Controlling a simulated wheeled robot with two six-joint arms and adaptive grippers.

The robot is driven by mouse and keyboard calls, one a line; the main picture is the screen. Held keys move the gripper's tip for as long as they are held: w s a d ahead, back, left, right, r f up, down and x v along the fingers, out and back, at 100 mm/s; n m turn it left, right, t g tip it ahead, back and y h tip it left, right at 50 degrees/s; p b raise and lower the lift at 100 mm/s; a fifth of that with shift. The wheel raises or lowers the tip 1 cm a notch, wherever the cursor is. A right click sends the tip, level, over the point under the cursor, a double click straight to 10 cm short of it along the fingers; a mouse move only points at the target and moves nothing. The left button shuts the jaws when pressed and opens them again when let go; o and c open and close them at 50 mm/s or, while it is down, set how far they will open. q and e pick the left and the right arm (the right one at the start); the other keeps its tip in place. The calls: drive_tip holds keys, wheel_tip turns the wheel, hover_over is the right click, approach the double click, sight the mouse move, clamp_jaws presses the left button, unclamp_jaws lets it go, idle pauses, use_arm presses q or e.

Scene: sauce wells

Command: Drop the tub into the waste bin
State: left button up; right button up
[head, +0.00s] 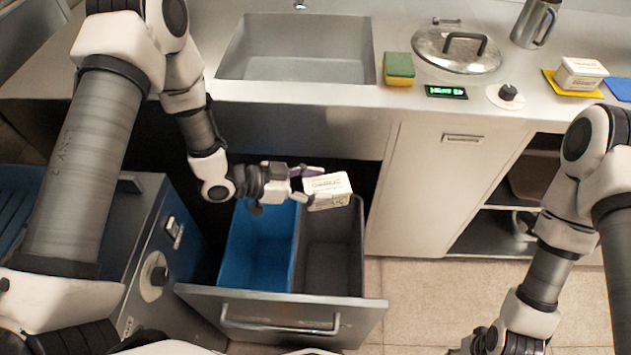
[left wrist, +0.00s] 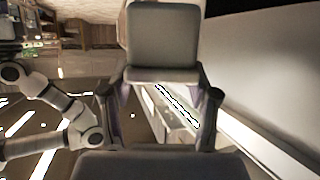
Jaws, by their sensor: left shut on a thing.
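The white tub (head: 328,191) with dark lettering hangs in my left gripper (head: 306,184) over the pull-out drawer. It is above the back part of the grey bin (head: 330,250), near its rim. My left gripper is shut on the tub. In the left wrist view the tub (left wrist: 172,108) shows partly between the finger linkages, with much of it hidden. The blue bin (head: 262,248) stands to the left of the grey one. My right gripper (head: 478,347) is at the bottom edge, mostly cut off, so its jaws cannot be judged.
The drawer front (head: 290,312) with its bar handle is pulled out. The counter above holds a sink (head: 297,50), a sponge (head: 399,68), a lidded pan (head: 455,48), a metal jug (head: 535,22) and another white tub (head: 582,73) on a yellow mat. A blue-grey cabinet (head: 150,250) stands left.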

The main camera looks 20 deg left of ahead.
use_arm(q)
drive_tip(key=o, duration=1.5)
